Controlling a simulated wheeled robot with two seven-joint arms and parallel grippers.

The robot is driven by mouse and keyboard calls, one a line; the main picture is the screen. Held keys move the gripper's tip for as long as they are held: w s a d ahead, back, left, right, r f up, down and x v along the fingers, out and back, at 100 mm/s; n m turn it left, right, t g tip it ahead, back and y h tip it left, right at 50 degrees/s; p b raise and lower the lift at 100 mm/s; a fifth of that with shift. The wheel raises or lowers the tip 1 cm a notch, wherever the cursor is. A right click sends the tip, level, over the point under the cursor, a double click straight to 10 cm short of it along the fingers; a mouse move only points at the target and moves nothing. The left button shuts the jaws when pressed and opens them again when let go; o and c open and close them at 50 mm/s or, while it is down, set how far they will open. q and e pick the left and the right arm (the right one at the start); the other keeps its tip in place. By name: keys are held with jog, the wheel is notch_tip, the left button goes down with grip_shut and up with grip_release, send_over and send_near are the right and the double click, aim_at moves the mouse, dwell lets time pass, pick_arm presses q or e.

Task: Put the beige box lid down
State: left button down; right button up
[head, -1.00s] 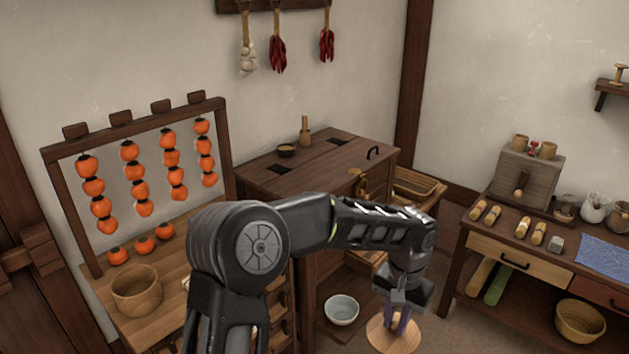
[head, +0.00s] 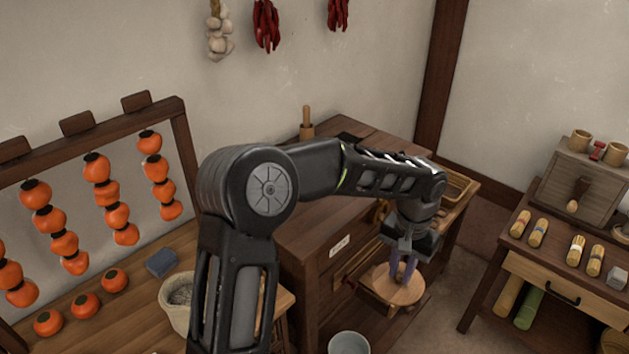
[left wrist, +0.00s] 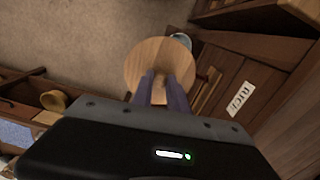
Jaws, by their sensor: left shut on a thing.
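The beige lid (head: 380,290) is a round, light wooden disc with a knob. My left gripper (head: 403,270) is shut on the knob, fingers pointing down, and holds the lid in the air in front of the dark wooden cabinet (head: 300,215). In the left wrist view the lid (left wrist: 150,55) lies beyond the two purple-grey fingers (left wrist: 160,88), with the knob between them. Much of the cabinet top is hidden behind my left arm. My right gripper is not in view.
A pale bowl (head: 348,342) is low in front of the cabinet. A side table (head: 497,258) with bundles and a grey block stands right. Left, a bench (head: 110,330) holds persimmons and a pale container (head: 174,308). Floor (head: 455,270) shows between cabinet and side table.

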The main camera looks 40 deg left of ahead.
pick_arm(q)
jog(key=shift+w+a+r, duration=0.1)
jog(key=shift+w+a, duration=0.15)
jog(key=shift+w, duration=0.1)
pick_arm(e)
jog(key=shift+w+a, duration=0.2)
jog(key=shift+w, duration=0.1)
pick_arm(q)
jog(key=shift+s+d, duration=0.1)
jog(key=shift+s, duration=0.05)
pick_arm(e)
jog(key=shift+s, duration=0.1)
pick_arm(q)
jog(key=shift+r, duration=0.1)
